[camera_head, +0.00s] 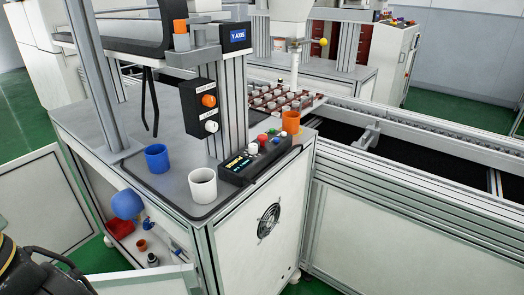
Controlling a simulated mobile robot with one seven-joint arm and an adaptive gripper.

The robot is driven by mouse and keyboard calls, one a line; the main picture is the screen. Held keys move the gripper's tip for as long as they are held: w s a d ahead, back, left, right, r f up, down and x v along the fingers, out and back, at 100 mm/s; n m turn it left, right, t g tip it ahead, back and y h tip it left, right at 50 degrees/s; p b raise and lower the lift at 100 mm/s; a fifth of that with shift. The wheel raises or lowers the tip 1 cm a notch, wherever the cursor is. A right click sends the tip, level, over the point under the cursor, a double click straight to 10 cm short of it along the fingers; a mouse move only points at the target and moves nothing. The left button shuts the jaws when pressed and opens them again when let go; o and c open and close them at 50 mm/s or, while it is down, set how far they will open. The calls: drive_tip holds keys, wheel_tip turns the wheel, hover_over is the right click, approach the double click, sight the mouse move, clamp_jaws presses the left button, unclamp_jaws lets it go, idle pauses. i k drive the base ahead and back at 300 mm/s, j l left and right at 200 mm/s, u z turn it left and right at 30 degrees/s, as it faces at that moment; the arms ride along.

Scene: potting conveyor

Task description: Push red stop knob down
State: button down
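The black control box (236,166) lies on the grey table top (106,158), at the foot of the metal post. A small red knob (262,139) stands on its upper face, towards the far right end. How far the red knob is pressed is too small to tell. A dark part with a cable at the lower left edge looks like a piece of my arm. No gripper fingers show.
A white cup (202,186), a blue cup (157,158) and an orange cup (291,122) stand near the control box. A black upright box (197,107) with orange and white knobs hangs above the table. The conveyor (430,157) runs to the right.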

sight(262, 139)
drive_tip(key=i+l+z, duration=0.2)
drive_tip(key=l, duration=0.3)
drive_tip(key=i+l+z, duration=0.2)
drive_tip(key=i+l, duration=0.2)
